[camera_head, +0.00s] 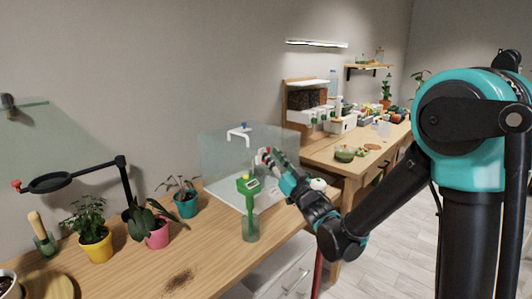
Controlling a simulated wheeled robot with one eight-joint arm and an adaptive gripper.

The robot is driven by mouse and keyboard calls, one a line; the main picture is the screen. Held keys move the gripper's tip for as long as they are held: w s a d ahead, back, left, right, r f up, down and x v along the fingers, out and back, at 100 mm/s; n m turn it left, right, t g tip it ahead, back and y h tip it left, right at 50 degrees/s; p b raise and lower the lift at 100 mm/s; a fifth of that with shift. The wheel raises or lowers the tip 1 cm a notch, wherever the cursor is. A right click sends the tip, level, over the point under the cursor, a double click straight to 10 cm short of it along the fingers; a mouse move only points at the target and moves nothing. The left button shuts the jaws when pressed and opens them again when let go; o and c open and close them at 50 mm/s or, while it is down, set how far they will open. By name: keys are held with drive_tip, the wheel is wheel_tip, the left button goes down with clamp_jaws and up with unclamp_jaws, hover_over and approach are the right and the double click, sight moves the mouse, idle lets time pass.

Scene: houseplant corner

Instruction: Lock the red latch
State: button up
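A clear box (222,150) stands on the wooden bench against the wall, with a white curved handle (240,133) on it. My gripper (268,158) reaches to the box's right side from the right. A small red part (266,151), likely the red latch, shows right at my fingertips. The fingers hide much of it, so I cannot tell its position or whether they touch it. The fingers are too small and overlapped to show whether they are open or shut.
Potted plants in teal (186,206), pink (157,236) and yellow (97,248) pots stand to the left. A second bench (335,160) with several items stands behind right.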

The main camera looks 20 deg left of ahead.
drive_tip(key=shift+w+a+r, duration=0.2)
drive_tip(key=shift+w+a, duration=0.05)
drive_tip(key=shift+a, duration=0.05)
clamp_jaws()
drive_tip(key=shift+s+a+n+g+y, duration=0.15)
drive_tip(key=shift+n+g+y, duration=0.25)
drive_tip(key=shift+n, duration=0.35)
drive_tip(key=shift+s+d+n+g+y, duration=0.1)
drive_tip(key=shift+n+g+y, duration=0.25)
drive_tip(key=shift+n, duration=0.4)
unclamp_jaws()
drive_tip(key=shift+f, duration=0.1)
